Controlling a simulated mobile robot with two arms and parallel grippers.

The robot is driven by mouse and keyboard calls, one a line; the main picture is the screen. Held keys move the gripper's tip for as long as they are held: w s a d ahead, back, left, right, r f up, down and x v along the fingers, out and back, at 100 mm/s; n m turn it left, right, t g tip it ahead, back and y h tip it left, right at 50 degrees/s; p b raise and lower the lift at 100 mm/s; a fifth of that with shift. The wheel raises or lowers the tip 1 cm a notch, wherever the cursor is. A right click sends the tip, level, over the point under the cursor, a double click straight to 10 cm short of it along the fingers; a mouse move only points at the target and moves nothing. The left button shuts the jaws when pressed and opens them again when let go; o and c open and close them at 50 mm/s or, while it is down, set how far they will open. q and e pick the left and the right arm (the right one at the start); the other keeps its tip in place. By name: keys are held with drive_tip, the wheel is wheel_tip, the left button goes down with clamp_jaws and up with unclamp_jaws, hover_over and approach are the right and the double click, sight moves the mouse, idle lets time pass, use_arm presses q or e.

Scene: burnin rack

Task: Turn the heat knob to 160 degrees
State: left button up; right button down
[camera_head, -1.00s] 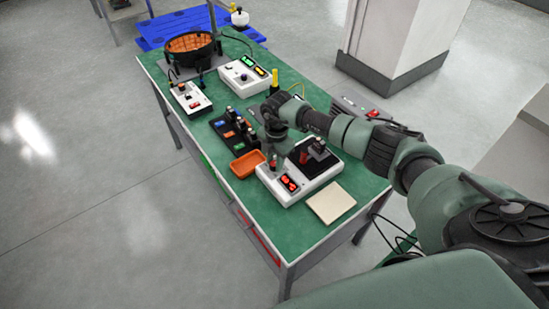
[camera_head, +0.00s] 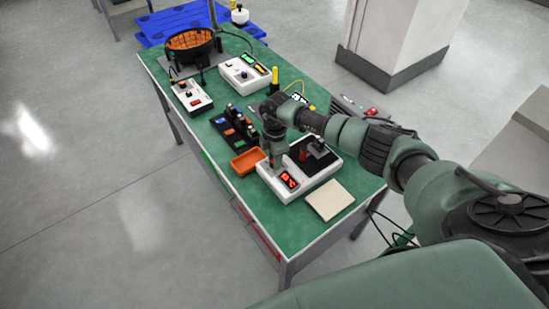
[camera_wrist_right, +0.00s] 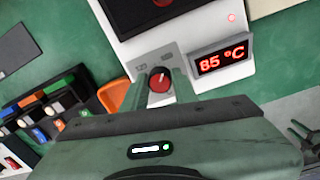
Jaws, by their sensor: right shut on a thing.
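The heat knob is red with a pale pointer mark; it shows in the right wrist view (camera_wrist_right: 159,80) between my fingers. Beside it a red lit display (camera_wrist_right: 221,60) reads 85 °C. The display also shows in the head view (camera_head: 288,179), on the front of a white heater unit (camera_head: 313,186) with a dark top plate. My right gripper (camera_head: 275,163) points down at the front left of this unit and is shut on the knob, which it hides in the head view. My left gripper is not in view.
An orange tray (camera_head: 246,162) lies close to the left of the heater unit, with a black rack (camera_head: 229,127) of coloured slots behind it. A beige pad (camera_head: 329,200) lies to the right. Other white units (camera_head: 245,74) and a round dark bowl (camera_head: 190,45) stand farther back.

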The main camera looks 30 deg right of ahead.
drive_tip(key=shift+w+r, duration=0.1)
drive_tip(key=c, duration=1.1)
unclamp_jaws()
drive_tip(key=shift+r, duration=0.1)
drive_tip(key=r, duration=0.2)
drive_tip(key=r+b, duration=0.1)
drive_tip(key=r, duration=0.4)
drive_tip(key=shift+s+r, duration=0.25)
drive_tip(key=shift+r, duration=0.05)
